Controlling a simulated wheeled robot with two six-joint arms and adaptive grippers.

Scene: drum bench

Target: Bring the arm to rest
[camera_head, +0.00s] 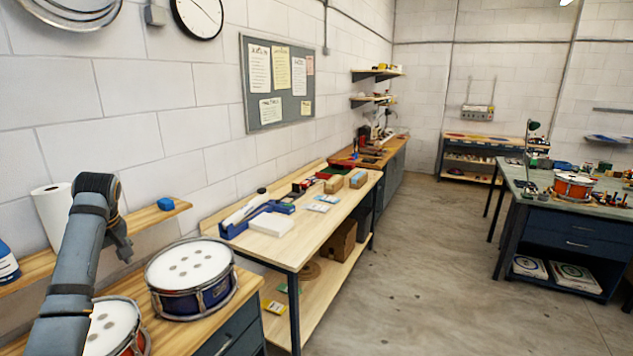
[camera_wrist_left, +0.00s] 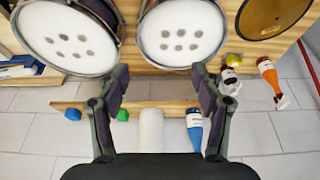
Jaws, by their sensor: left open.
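My left arm comes in from the lower left in the head view. Its gripper (camera_head: 124,252) hangs fingers down near the wall shelf, just behind the drums, partly hidden by my own arm. In the left wrist view the gripper (camera_wrist_left: 160,82) has its two fingers spread wide, with nothing between them. A blue drum (camera_head: 205,298) with a white dotted head stands on the wooden bench, apart from the gripper. A red drum (camera_head: 130,342) beside it is partly hidden by my arm. My right gripper shows in neither view.
A wall shelf (camera_head: 160,216) holds a paper roll (camera_head: 50,215), a blue block (camera_head: 166,203) and a blue bottle (camera_head: 7,265). The wrist view also shows a cymbal (camera_wrist_left: 268,14) and an orange bottle (camera_wrist_left: 268,76). A second bench stands beyond; the floor (camera_head: 430,270) to the right is clear.

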